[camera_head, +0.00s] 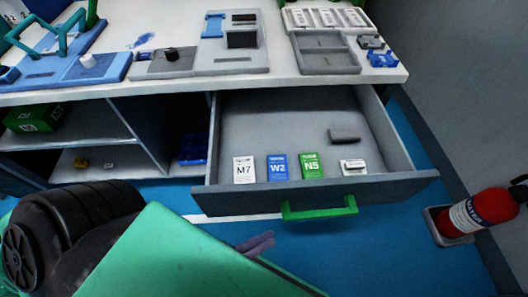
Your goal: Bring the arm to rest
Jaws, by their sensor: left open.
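My left arm comes in at the lower left, with a black ridged joint and a broad green link that fills much of the bottom. Only the greyish-purple fingertips of my left gripper (257,243) show past the edge of the green link; the rest of it is hidden. The gripper is open, and I see nothing held in it. In the picture it lies below the front of the open drawer (240,200), left of the green drawer handle (320,209). I cannot tell its exact distance from the drawer. My right gripper is not in view.
The pulled-out drawer holds a white M7 box (244,170), a blue W2 box (277,168), a green N5 box (312,166) and small grey pieces. The white worktop (285,82) carries devices and trays.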

